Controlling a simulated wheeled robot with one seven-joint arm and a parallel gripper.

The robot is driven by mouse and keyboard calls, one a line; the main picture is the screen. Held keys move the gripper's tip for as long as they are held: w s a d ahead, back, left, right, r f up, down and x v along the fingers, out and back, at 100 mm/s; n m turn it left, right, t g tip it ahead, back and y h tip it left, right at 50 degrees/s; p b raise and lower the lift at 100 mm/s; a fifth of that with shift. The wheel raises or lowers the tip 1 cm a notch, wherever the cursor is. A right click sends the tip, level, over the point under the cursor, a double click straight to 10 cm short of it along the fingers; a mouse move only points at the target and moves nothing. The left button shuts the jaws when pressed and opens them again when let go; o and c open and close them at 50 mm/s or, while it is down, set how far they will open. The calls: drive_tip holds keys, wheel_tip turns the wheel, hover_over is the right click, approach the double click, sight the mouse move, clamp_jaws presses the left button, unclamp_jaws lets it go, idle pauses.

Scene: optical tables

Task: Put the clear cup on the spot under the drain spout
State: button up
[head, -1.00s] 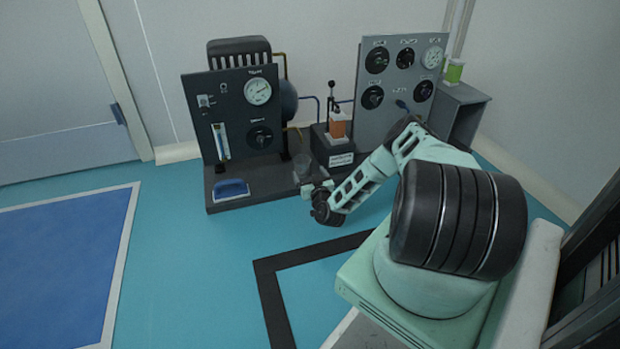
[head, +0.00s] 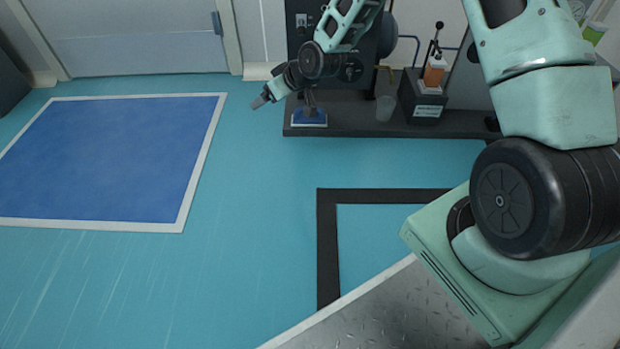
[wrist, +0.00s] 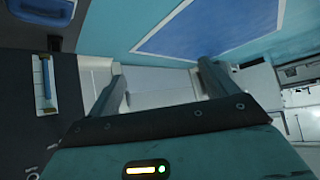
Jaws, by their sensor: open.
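The clear cup (head: 385,108) stands upright on the dark bench base (head: 350,128), left of a small dark box. A brass pipe end (head: 384,69), which looks like the drain spout, is above it; I cannot tell whether the cup is exactly under it. No marked spot shows clearly. My gripper (head: 262,101) is open and empty, left of the bench and well apart from the cup. In the wrist view its two fingers (wrist: 163,88) have nothing between them, and the cup is not seen there.
A blue pad (head: 310,117) lies at the bench's left end, right of my gripper. The dark box (head: 421,100) carries an orange container and a lever. A flow tube (wrist: 46,85) shows in the wrist view. Open floor with a blue mat (head: 110,155) lies left.

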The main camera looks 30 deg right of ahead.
drive_tip(key=s+a+r+n+g, duration=0.1)
drive_tip(key=s+a+r+g, duration=0.1)
drive_tip(key=s+a+r, duration=0.3)
drive_tip(key=s+a+r+n+g, duration=0.1)
drive_tip(key=s+a, duration=0.3)
drive_tip(key=s, duration=0.3)
drive_tip(key=s+a+r+n+g, duration=0.1)
drive_tip(key=s+a+r+g, duration=0.1)
drive_tip(key=s+a+r, duration=0.3)
drive_tip(key=s+d+r+g+h, duration=0.1)
drive_tip(key=s+r, duration=0.1)
drive_tip(key=s, duration=0.9)
drive_tip(key=s+d+r+g+h, duration=0.1)
drive_tip(key=s+r+g+h, duration=0.1)
drive_tip(key=s, duration=1)
drive_tip(key=shift+s+r, duration=0.3)
wheel_tip(320, 180, up, 55)
drive_tip(key=p, duration=5.5)
drive_tip(key=shift+r, duration=0.2)
